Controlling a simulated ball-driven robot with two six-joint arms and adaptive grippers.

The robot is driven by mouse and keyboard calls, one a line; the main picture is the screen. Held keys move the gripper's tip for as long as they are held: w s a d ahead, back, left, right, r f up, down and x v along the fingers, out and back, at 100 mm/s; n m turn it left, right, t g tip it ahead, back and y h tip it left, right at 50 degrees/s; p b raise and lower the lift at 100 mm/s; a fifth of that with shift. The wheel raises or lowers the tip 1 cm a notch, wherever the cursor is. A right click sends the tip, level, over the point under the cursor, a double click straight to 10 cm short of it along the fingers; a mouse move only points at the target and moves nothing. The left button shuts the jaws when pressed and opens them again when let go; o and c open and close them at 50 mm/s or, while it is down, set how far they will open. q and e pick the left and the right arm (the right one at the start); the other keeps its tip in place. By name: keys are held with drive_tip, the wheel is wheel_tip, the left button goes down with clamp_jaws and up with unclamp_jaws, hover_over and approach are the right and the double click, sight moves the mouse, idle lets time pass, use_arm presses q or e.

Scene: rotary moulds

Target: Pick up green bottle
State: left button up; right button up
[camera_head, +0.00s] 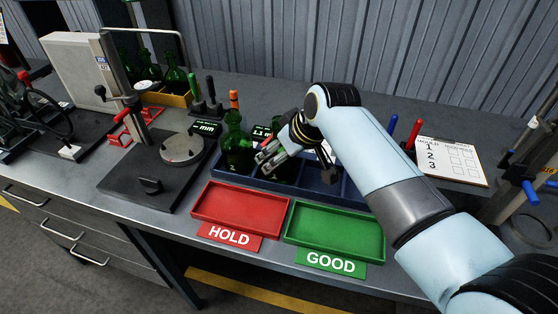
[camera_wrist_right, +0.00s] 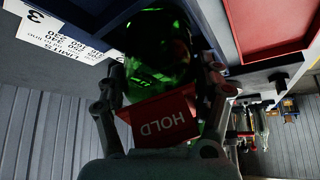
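A green bottle (camera_head: 237,146) stands upright in the left part of the blue divided tray (camera_head: 285,188). My right gripper (camera_head: 268,158) is just to the right of this bottle, with its fingers spread and pointing left toward it. In the right wrist view, dark green glass (camera_wrist_right: 158,48) shows ahead between the two spread fingers (camera_wrist_right: 162,95). I cannot tell whether a finger touches the glass. My left gripper is not in view.
A red HOLD tray (camera_head: 240,210) and a green GOOD tray (camera_head: 335,232) lie empty in front of the blue tray. A yellow crate (camera_head: 170,98) holds more green bottles at the back left. A gauge stand (camera_head: 140,180) is to the left; a clipboard (camera_head: 455,162) is to the right.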

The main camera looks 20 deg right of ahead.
drive_tip(key=c, duration=0.7)
drive_tip(key=shift+c, duration=0.3)
drive_tip(key=shift+r, duration=0.1)
